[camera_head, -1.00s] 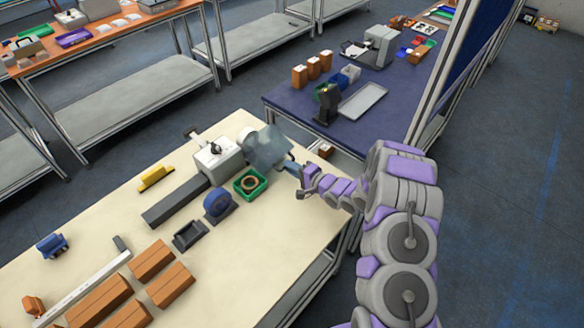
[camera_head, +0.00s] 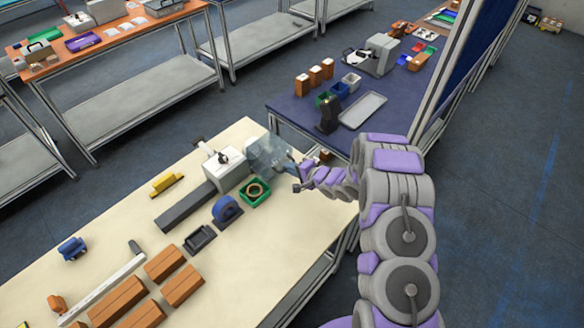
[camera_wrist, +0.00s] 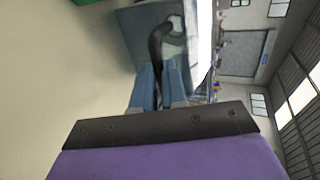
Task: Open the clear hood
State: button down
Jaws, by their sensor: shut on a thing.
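The clear hood (camera_head: 268,152) is a see-through bluish cover on the right side of the white machine (camera_head: 228,172), at the far end of the cream table. It stands at a tilt; its exact angle is hard to judge. My gripper (camera_head: 293,172) is at the hood's right edge. In the wrist view, my gripper's blue fingers (camera_wrist: 160,85) are shut around a dark curved handle (camera_wrist: 157,42), which is fixed to the hood panel (camera_wrist: 138,35). The fingertips are partly hidden by the handle.
A green bin (camera_head: 254,192) with a brown ring, a blue tape dispenser (camera_head: 227,211) and a dark tray (camera_head: 200,238) stand in front of the machine. A blue table (camera_head: 290,112) stands close behind. The cream table's right part (camera_head: 290,235) is clear.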

jog(key=c, duration=1.2)
grip_release()
jog(key=shift+o, duration=0.2)
jog(key=v, duration=1.7)
jog(key=shift+d+p, duration=0.15)
jog(key=shift+p, duration=0.2)
